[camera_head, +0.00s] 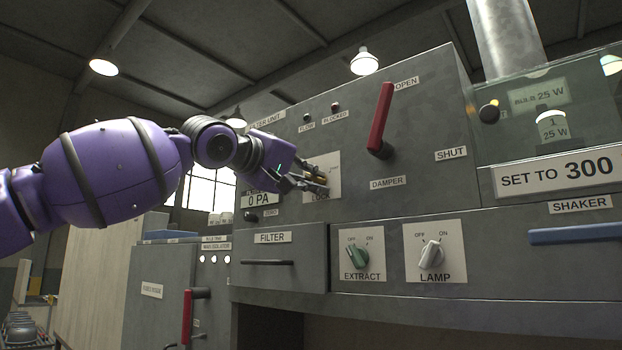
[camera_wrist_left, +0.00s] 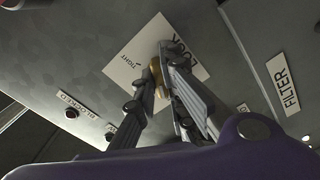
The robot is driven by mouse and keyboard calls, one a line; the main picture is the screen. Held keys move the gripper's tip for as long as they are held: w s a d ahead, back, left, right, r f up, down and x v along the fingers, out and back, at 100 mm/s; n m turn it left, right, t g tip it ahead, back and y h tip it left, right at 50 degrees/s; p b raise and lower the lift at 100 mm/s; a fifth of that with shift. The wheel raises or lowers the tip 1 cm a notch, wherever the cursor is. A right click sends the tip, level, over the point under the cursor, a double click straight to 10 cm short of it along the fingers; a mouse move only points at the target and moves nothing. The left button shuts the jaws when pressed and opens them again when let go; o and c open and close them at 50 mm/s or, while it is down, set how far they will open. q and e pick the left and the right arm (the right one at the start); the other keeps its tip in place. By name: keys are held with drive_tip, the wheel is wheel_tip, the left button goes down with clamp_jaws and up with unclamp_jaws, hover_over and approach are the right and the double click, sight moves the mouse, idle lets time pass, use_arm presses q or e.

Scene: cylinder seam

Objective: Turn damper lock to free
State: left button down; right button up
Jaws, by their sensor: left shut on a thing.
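The damper lock is a small brass knob (camera_wrist_left: 157,72) on a white plate marked LOCK; the plate (camera_head: 334,165) is on the grey panel below the indicator lamps. My left gripper (camera_head: 318,184) is at the plate, and its fingers cover most of the knob in the head view. In the left wrist view my left gripper (camera_wrist_left: 160,80) is shut on the brass knob. The word TIGHT shows on the plate there; which way the knob points is hard to tell. The red damper lever (camera_head: 381,120) stands near upright, its top by the OPEN label. My right gripper is not in view.
The filter drawer handle (camera_head: 267,262), green EXTRACT knob (camera_head: 358,255) and white LAMP knob (camera_head: 431,254) sit below. A blue shaker handle (camera_head: 575,234) and a glass cover (camera_head: 545,110) are at the right. A pressure display (camera_head: 258,199) is left of the plate.

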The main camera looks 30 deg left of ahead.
use_arm(q)
drive_tip(key=shift+f, duration=0.15)
drive_tip(key=c, duration=2.1)
unclamp_jaws()
drive_tip(key=shift+o, duration=1.4)
drive_tip(key=shift+s, duration=0.1)
drive_tip(key=s+a, duration=0.1)
drive_tip(key=s, duration=1.1)
drive_tip(key=shift+w, duration=0.1)
